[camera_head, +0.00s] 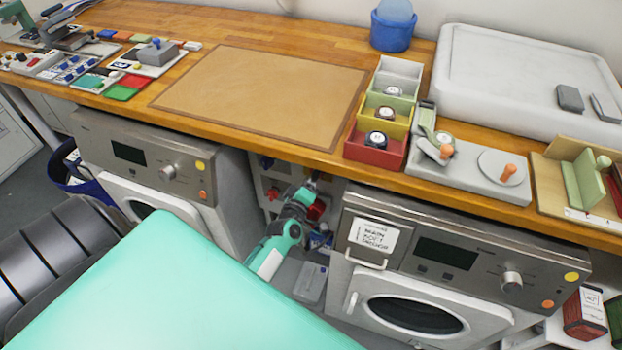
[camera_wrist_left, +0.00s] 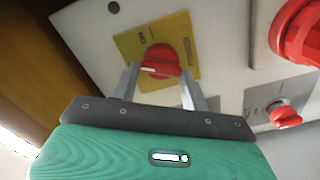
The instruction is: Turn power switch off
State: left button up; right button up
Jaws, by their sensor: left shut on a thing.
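A red rotary power switch (camera_wrist_left: 162,62) sits on a yellow plate (camera_wrist_left: 182,28) on a pale panel in the left wrist view. A white mark shows on its handle, toward the left. Small dark lettering is on the plate, too small to read surely. My left gripper (camera_wrist_left: 160,75) is shut on the red switch, with one finger on each side of it. In the head view my left gripper (camera_head: 311,182) reaches into the gap under the counter between two machines, and the switch it holds cannot be made out there. My right gripper is not in view.
The wooden counter (camera_head: 222,62) overhangs the gap. Machines stand left (camera_head: 150,150) and right (camera_head: 450,270) of it.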

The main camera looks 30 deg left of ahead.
pick_arm(q)
jog(key=n, duration=0.2)
jog(key=n+b, duration=0.1)
jog(key=n, duration=0.2)
jog(key=shift+a+f+n, duration=0.1)
jog(key=shift+f+n, duration=0.1)
jog(key=shift+n, duration=0.1)
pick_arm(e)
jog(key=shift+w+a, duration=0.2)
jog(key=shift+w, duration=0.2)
pick_arm(q)
jog(key=o, duration=1)
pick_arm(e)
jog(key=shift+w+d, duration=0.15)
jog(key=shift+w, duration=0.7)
